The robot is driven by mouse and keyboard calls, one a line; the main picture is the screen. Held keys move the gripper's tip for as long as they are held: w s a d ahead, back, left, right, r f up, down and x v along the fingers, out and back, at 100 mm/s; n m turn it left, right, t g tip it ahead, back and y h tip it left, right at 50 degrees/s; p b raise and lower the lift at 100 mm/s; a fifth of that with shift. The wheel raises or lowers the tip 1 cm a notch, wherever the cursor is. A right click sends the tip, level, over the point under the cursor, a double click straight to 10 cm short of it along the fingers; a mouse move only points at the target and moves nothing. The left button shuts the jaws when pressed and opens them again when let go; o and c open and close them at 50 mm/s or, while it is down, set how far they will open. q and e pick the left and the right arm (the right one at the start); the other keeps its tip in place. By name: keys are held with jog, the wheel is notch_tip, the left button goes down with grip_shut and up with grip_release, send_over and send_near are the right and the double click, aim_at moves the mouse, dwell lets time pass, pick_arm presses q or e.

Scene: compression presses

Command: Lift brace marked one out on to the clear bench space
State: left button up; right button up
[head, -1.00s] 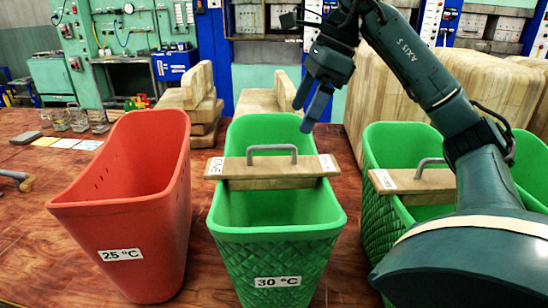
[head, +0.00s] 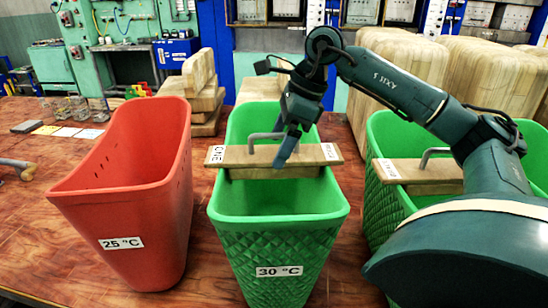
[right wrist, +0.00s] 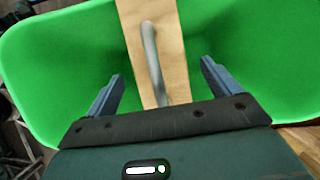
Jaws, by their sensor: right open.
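The brace marked one (head: 232,158), a wooden bar with a grey arched handle (head: 252,139), lies across the rim of the middle green bin (head: 280,228), labelled 30 °C. A white label that seems to read ONE is at its left end. My right gripper (head: 285,150) is open, pointing down at the handle and hiding part of it. In the right wrist view, the open fingers (right wrist: 160,78) stand on either side of the brace (right wrist: 172,50) and its handle (right wrist: 151,58), apart from both. My left gripper is not in view.
A red bin (head: 150,235) labelled 25 °C stands left. Another green bin (head: 375,215) with a second brace (head: 430,180) stands right, partly behind my right arm. Wooden blocks (head: 400,75) stand behind. Bare bench (head: 60,175) lies left of the red bin; small items sit farther back.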

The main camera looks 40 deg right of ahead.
jog(key=shift+x, duration=0.85)
jog(key=shift+c, duration=0.2)
